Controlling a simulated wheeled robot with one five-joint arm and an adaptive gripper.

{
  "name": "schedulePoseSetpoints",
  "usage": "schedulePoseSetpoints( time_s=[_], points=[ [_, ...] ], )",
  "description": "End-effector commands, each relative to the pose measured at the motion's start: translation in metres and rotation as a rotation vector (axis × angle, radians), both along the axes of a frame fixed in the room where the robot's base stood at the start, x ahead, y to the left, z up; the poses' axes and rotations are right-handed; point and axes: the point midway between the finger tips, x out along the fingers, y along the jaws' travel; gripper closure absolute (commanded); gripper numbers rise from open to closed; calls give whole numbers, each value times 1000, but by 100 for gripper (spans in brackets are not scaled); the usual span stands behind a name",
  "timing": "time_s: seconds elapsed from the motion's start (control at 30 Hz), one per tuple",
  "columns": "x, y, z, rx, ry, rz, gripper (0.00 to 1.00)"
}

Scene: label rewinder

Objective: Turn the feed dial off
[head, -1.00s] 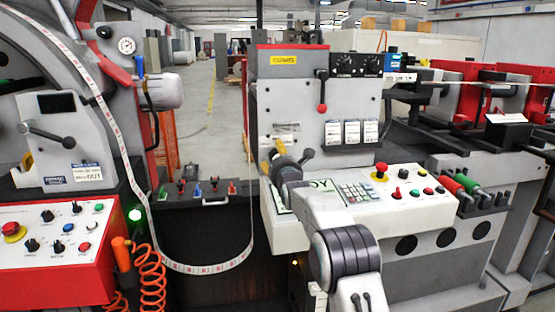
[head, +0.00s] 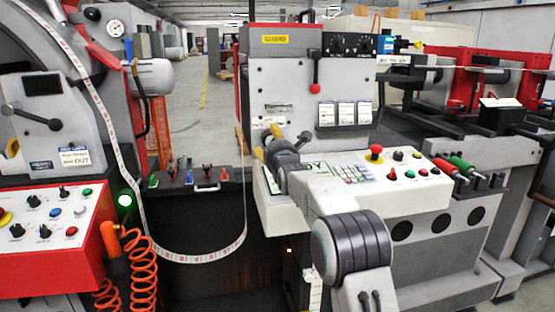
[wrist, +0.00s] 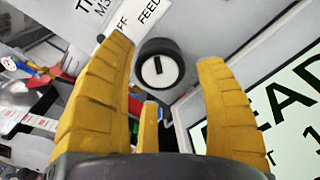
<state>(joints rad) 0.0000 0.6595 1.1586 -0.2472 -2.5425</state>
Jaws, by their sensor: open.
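The feed dial (wrist: 160,66) is a round black knob with a white face and a dark pointer mark, on a light grey panel in the wrist view. The pointer mark runs roughly up and down in that picture. Labels reading "FF" and "FEED" (wrist: 140,18) are just above it. My gripper (wrist: 172,85) has yellow fingers spread open, with the dial between and beyond their tips. I cannot tell whether any finger touches it. In the head view my gripper (head: 268,142) is at the left end of the central machine's console, and the dial is hidden there.
A display reading "READY" (wrist: 285,115) is right of the dial. The console (head: 400,190) carries a keypad, several buttons and a red emergency stop (head: 375,152). A lever with a red knob (head: 315,88) is above. A paper strip (head: 190,258) hangs in a loop to the left.

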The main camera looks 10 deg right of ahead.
Motion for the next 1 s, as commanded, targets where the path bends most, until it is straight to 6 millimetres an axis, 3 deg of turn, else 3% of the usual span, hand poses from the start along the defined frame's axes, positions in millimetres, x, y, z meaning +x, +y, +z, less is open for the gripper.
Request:
schedulePoseSetpoints(
  time_s=[1.0],
  points=[
    [-63, 0, -2, 0, -1, 0, 36]
  ],
)
